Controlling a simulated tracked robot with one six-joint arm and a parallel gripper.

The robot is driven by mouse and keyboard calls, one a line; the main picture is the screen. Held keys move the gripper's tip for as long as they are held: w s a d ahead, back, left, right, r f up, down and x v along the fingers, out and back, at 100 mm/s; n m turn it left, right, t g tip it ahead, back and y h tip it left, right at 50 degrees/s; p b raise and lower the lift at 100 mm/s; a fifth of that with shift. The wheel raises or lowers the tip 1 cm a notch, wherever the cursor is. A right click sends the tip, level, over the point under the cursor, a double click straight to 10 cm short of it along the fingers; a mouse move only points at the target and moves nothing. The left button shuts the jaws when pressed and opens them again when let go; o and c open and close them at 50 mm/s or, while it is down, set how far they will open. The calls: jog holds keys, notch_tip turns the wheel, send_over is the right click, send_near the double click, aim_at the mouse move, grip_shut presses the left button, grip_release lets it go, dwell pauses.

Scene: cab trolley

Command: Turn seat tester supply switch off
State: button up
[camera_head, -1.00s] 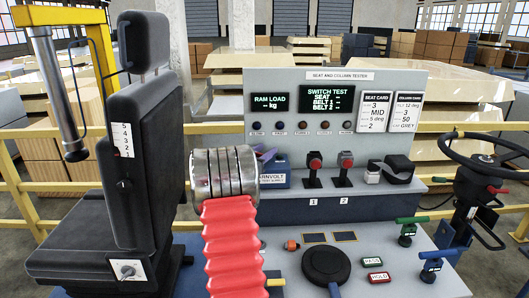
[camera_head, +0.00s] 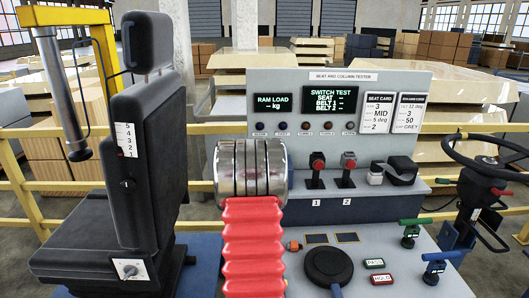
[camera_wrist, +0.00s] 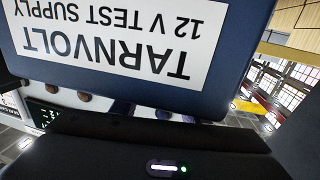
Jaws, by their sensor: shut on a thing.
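The seat tester's supply is a dark blue box (camera_wrist: 225,75) with a white label (camera_wrist: 110,35) reading "TARNVOLT 12 V TEST SUPPLY". It fills the top of the wrist view, upside down and very close. In the head view it is hidden behind my arm's silver wrist and red bellows. The dark body of my gripper (camera_wrist: 165,145), with a small lit oval and green light, spans the bottom of the wrist view, close to the box. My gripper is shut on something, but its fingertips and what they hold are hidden. No supply switch shows clearly.
The grey tester panel (camera_head: 390,83) stands behind, with RAM LOAD (camera_head: 275,105) and SWITCH TEST (camera_head: 330,97) displays and a row of lamps. Two red-topped posts (camera_head: 318,163) stand right of my wrist. A black seat (camera_head: 95,225) is left, a steering wheel (camera_head: 485,150) right.

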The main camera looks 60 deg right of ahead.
jog(key=shift+w+a+n+t+y, duration=0.15)
jog(key=shift+n+t+y, duration=0.1)
jog(key=shift+n+t, duration=0.3)
jog(key=shift+w+d+n+t+y, duration=0.1)
jog(key=shift+n+t+y, duration=0.2)
jog(key=shift+t, duration=0.45)
jog(key=shift+w+a+n+t, duration=0.1)
jog(key=shift+n+t, duration=0.15)
jog(key=shift+t, duration=0.05)
jog(key=o, duration=0.8)
jog(key=shift+a, duration=0.1)
jog(key=v, duration=1.3)
jog(key=shift+a, duration=0.25)
jog(key=shift+s, duration=0.3)
